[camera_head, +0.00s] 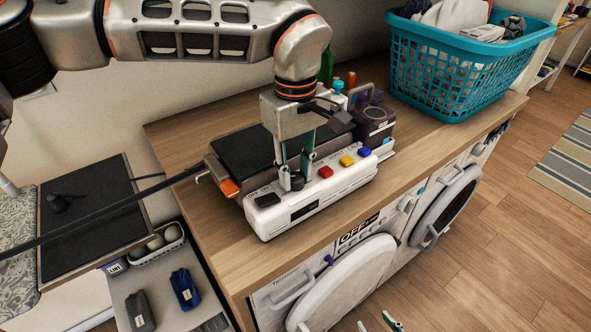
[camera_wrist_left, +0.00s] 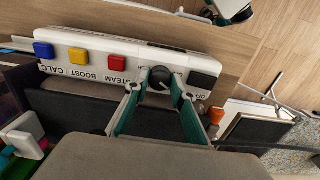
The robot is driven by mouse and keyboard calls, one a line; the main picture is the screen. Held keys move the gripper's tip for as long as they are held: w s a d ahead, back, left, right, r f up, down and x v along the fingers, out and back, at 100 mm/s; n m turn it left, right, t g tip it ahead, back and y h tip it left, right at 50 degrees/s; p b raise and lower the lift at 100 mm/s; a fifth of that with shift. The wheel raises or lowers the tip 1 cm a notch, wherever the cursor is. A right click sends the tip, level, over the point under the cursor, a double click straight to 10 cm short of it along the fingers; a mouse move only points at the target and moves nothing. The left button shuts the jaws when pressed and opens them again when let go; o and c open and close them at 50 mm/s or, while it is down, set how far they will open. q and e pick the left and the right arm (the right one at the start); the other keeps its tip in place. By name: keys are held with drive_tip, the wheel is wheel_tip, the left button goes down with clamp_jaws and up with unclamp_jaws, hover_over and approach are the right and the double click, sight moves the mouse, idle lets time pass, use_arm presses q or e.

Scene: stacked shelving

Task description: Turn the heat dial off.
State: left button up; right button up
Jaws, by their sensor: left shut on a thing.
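The heat dial is a small black round knob (camera_head: 297,183) on the white control panel (camera_head: 277,217) of the ironing station. In the left wrist view, the dial (camera_wrist_left: 159,78) sits between the STEAM and OFF lettering, beside a black button (camera_wrist_left: 203,79). My left gripper (camera_head: 296,180) points down from above and is shut on the dial, with one green-lined finger on each side, also seen in the left wrist view (camera_wrist_left: 158,90). I cannot tell the dial's exact setting. My right gripper (camera_head: 378,325) shows only its separated fingertips at the bottom edge.
Red (camera_head: 325,172), yellow (camera_head: 346,161) and blue (camera_head: 364,152) buttons line the panel. A teal laundry basket (camera_head: 455,78) stands behind on the wooden counter (camera_head: 225,245). Washing machines (camera_head: 352,285) are below. A black cable (camera_head: 110,212) runs left. Free counter lies around the station.

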sight(296, 177)
use_arm(q)
drive_tip(key=n, duration=0.3)
drive_tip(key=shift+n+p, duration=0.3)
drive_tip(key=shift+p, duration=0.1)
drive_tip(key=n, duration=0.5)
drive_tip(key=shift+n, duration=0.4)
drive_tip(key=o, duration=1.1)
drive_tip(key=shift+w+r, duration=0.1)
drive_tip(key=shift+r, duration=3.9)
